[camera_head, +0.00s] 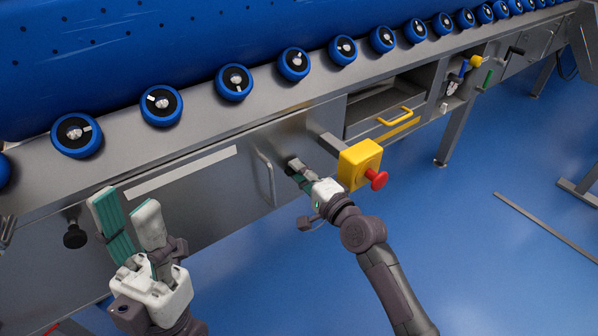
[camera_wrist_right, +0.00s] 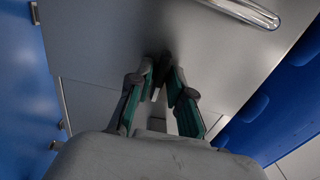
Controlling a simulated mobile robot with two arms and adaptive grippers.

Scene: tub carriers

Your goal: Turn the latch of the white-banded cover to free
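The white-banded cover (camera_head: 215,195) is a grey metal panel with a white stripe along its upper left part and a bar handle (camera_head: 266,178) near its right end. The handle also shows at the top of the right wrist view (camera_wrist_right: 243,11). My right gripper (camera_head: 294,169) is at the cover's right end, its fingertips close together around the small dark latch (camera_wrist_right: 164,60). The fingers hide most of the latch, so its angle cannot be told. My left gripper (camera_head: 124,202) is open and empty in front of the cover's left part.
A yellow box with a red button (camera_head: 377,179) sticks out just right of my right gripper. Beyond it is an open bay with a yellow handle (camera_head: 394,116). A black knob (camera_head: 75,236) is at the left. Blue rollers (camera_head: 234,81) line the rail above.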

